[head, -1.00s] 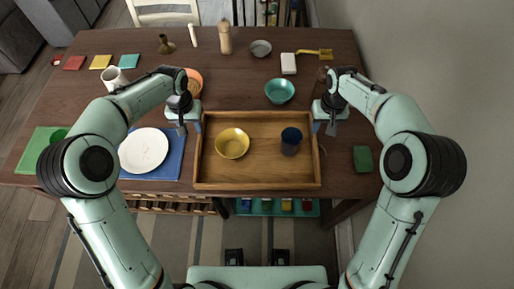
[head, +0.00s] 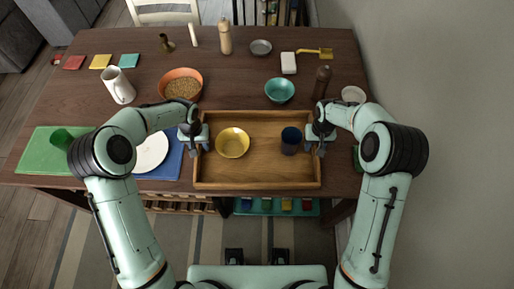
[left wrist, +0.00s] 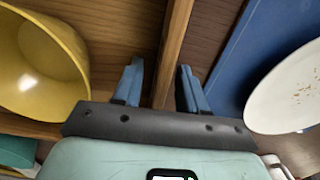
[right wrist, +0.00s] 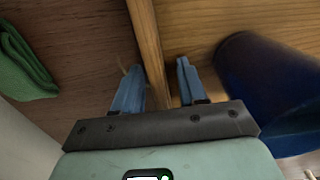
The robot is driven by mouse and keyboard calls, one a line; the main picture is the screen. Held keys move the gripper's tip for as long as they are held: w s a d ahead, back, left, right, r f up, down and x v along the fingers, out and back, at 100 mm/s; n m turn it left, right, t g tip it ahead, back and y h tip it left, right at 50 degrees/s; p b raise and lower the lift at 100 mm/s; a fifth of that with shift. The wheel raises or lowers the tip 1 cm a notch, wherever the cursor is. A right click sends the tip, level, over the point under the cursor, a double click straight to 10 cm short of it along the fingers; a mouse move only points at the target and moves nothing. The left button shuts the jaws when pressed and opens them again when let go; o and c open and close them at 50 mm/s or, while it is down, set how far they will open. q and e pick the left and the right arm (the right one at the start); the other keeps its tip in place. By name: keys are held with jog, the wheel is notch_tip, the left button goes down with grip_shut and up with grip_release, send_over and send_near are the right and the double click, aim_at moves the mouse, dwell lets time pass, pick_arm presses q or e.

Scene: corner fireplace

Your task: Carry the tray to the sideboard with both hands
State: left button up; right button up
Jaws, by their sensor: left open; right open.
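The wooden tray (head: 258,172) lies on the dark table, with a yellow bowl (head: 233,142) in its left half and a dark blue cup (head: 291,140) in its right half. My left gripper (head: 199,147) is at the tray's left side; in the left wrist view its open blue fingers (left wrist: 160,85) are on either side of the tray's wall (left wrist: 172,50). My right gripper (head: 319,147) is at the right side; in the right wrist view its open fingers (right wrist: 158,85) straddle the right wall (right wrist: 148,45). The sideboard cannot be made out.
A white plate on a blue mat (head: 165,170) lies close left of the tray. A green cloth (right wrist: 22,65) lies to its right. Behind stand a teal bowl (head: 279,90), a brown bottle (head: 322,82) and an orange bowl (head: 181,84). A wall (head: 440,80) rises on the right.

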pick_arm(q)
grip_shut()
pick_arm(e)
grip_shut()
pick_arm(q)
jog(key=shift+w+r, duration=0.1)
pick_arm(e)
jog(key=shift+w+r, duration=0.1)
dwell(0.9)
